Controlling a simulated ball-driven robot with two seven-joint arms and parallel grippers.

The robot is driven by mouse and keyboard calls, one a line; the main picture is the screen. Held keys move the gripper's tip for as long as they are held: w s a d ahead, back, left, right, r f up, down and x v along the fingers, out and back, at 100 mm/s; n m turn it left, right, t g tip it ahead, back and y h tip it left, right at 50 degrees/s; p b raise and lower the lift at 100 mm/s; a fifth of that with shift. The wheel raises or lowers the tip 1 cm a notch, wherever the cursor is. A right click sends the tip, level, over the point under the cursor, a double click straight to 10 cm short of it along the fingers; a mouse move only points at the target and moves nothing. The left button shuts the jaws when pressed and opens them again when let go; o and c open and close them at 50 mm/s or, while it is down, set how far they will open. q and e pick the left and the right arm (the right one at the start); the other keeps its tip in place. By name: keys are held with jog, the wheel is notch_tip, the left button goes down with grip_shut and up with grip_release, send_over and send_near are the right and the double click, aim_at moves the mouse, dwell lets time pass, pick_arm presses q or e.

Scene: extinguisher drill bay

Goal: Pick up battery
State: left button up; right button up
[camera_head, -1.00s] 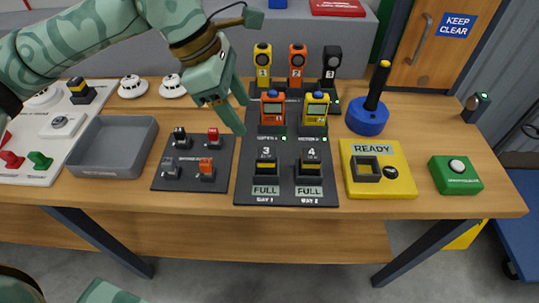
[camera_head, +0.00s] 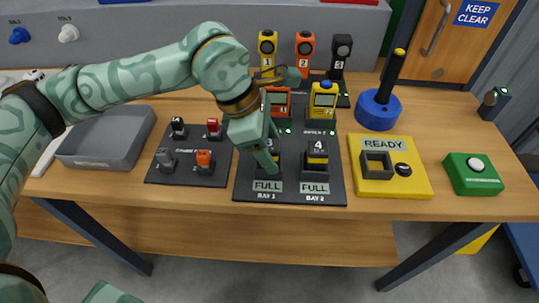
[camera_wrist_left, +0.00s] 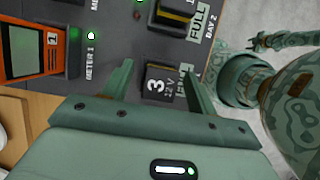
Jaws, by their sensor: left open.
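Battery 3 (camera_wrist_left: 160,84) is a black block with a white 3 on its top, standing in the bay 1 slot. It is mostly hidden behind my gripper in the head view. Battery 4 (camera_head: 317,153), black with a yellow band, stands in the bay 2 slot to its right. My left gripper (camera_head: 270,148) is open over bay 1. In the left wrist view battery 3 lies between its two fingers (camera_wrist_left: 158,88), with dark gaps beside it; I cannot tell how deep the fingers reach.
Orange meter 1 (camera_head: 279,101) and yellow meter 2 (camera_head: 323,96) stand just behind the batteries. The front table strip is clear.

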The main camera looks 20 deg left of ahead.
pick_arm(q)
jog(key=c, duration=1.3)
jog(key=shift+o, duration=0.2)
jog(key=shift+r, duration=0.1)
